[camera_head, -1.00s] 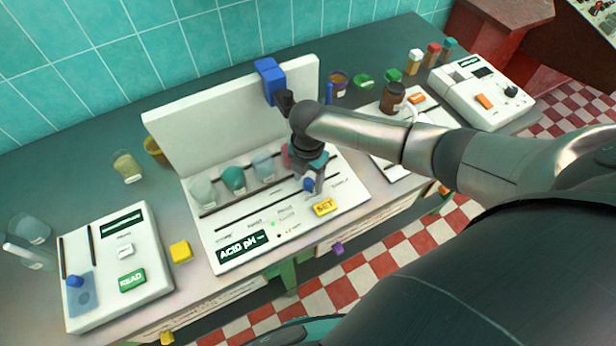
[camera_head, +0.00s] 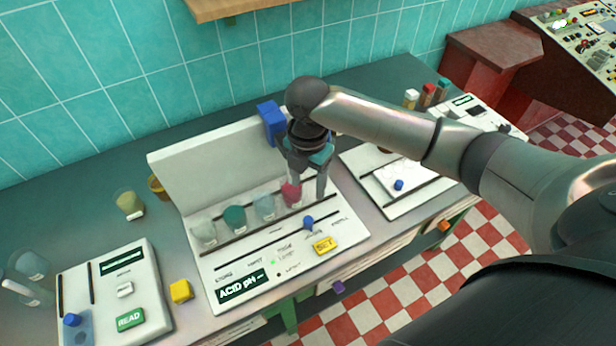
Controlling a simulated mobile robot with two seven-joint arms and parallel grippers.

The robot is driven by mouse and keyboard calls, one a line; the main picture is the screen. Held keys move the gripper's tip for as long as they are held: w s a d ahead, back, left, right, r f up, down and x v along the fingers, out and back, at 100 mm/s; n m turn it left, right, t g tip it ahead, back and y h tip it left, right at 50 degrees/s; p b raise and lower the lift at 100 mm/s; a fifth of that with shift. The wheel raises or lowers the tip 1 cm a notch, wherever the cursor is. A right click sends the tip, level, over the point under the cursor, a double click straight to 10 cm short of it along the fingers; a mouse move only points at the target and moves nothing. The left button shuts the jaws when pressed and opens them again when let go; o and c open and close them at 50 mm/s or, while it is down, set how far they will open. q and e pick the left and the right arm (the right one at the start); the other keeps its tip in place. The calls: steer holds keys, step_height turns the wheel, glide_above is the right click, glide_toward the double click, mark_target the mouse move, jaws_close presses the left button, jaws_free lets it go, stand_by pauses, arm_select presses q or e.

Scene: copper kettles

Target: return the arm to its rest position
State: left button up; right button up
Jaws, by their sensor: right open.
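My right gripper (camera_head: 309,190) hangs over the right part of the white ACID pH panel (camera_head: 225,257), fingers pointing down. Its fingers are apart, close to a beaker of red liquid (camera_head: 291,194) at the right end of a row of beakers. I cannot tell whether a finger touches that beaker. A blue knob (camera_head: 308,223) sits on the panel just below the fingertips. My right arm crosses the picture from the right and hides part of the counter's back. My left gripper is not in view.
A white READ device (camera_head: 112,318) stands at the left, with a yellow block (camera_head: 181,291) beside it. A blue block (camera_head: 271,122) is at the panel's upright back. A wooden shelf (camera_head: 225,8) is above. Small bottles (camera_head: 428,95) stand at the back right.

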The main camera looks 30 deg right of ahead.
steer(key=shift+r, duration=0.5)
